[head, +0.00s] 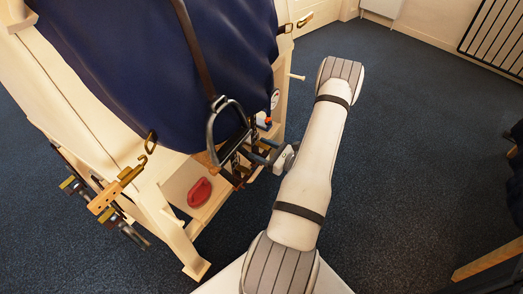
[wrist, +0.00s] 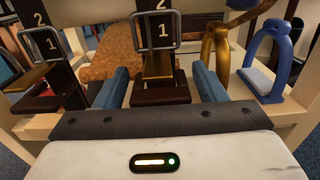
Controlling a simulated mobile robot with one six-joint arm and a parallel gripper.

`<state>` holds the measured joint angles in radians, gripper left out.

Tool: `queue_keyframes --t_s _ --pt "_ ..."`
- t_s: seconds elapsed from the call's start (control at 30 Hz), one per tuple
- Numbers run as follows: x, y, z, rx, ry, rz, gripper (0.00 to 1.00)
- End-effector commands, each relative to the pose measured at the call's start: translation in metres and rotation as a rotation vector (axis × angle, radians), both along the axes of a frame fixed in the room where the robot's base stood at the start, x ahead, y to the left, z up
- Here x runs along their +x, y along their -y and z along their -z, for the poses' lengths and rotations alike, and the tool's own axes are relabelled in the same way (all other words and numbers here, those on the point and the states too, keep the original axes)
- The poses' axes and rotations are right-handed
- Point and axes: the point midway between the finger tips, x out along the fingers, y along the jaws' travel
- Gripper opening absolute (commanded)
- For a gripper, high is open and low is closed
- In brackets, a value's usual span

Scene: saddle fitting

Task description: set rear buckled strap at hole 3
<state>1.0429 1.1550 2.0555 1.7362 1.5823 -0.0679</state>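In the wrist view, two dark straps with white numbers hang through square metal buckles. The middle strap and buckle (wrist: 155,30) show 1 in the buckle frame and a 2 above it. The left strap and buckle (wrist: 43,42) also show a 1. I cannot tell which is the rear one. My gripper (wrist: 160,88) has its two blue fingers apart, one on each side of the lower end of the middle strap. No contact shows. In the head view my gripper (head: 262,158) is by the wooden stand, partly hidden behind a hanging stirrup, and the buckles are too small to read.
A navy cover (head: 165,70) drapes over the cream wooden stand (head: 150,205). A dark stirrup (head: 228,130) hangs in front of it. A red object (head: 199,192) lies on the lower shelf. In the wrist view, a brass stirrup (wrist: 216,50) and a blue stirrup (wrist: 272,62) stand right.

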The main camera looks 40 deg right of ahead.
Motion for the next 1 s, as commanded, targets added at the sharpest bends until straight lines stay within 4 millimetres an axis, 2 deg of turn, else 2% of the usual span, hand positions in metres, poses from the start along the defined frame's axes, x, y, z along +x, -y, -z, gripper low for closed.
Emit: queue_keyframes --t_s 0.07,0.7,0.87,1.0 --pt "0.000 0.000 0.000 0.000 0.000 0.000 0.58" --pt "-0.001 0.001 0.000 0.000 0.000 0.001 0.06" --pt "-0.001 0.001 -0.007 0.000 0.000 0.001 0.06" --pt "-0.001 0.001 -0.029 0.000 0.000 0.001 0.06"
